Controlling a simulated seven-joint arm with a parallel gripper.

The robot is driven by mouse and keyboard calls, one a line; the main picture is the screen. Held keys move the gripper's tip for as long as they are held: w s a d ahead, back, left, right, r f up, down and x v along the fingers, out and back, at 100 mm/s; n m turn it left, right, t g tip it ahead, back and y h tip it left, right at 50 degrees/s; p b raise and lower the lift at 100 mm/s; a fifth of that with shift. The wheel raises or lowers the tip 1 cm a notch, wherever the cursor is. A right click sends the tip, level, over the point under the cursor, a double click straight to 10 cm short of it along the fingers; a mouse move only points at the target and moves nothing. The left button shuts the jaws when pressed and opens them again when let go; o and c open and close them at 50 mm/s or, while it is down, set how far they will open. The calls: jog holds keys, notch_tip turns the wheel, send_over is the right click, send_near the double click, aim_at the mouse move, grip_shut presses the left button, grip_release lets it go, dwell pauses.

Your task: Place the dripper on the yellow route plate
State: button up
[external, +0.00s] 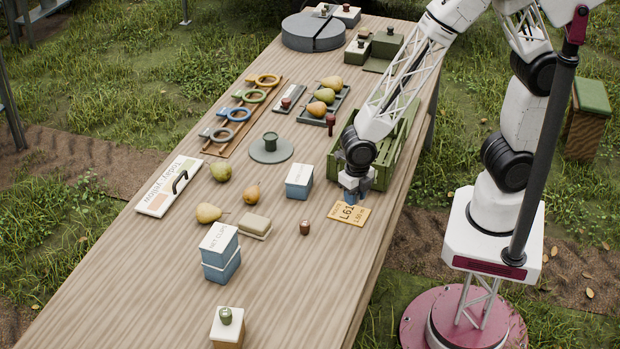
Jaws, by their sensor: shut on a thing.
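The yellow route plate (348,215), marked L61, lies flat near the right edge of the table. My gripper (352,197) points down just above the plate's far edge. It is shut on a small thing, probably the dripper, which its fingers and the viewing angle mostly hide. I cannot tell whether that thing touches the plate.
A green crate (399,165) stands just behind my gripper. A blue-white box (299,181) and a small brown knob-like piece (305,228) are to the left. Pears, a beige block (255,225) and a stacked blue box (220,262) lie further left. The table's front right is clear.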

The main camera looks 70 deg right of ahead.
aim_at(350, 214)
jog(key=shift+w+a, duration=0.3)
jog(key=shift+w, duration=0.25)
jog(key=shift+f, duration=0.1)
jog(key=shift+f, duration=1.7)
jog(key=shift+f, duration=0.15)
jog(key=o, duration=0.9)
jog(key=shift+d+r, duration=0.1)
jog(key=shift+r, duration=6.1)
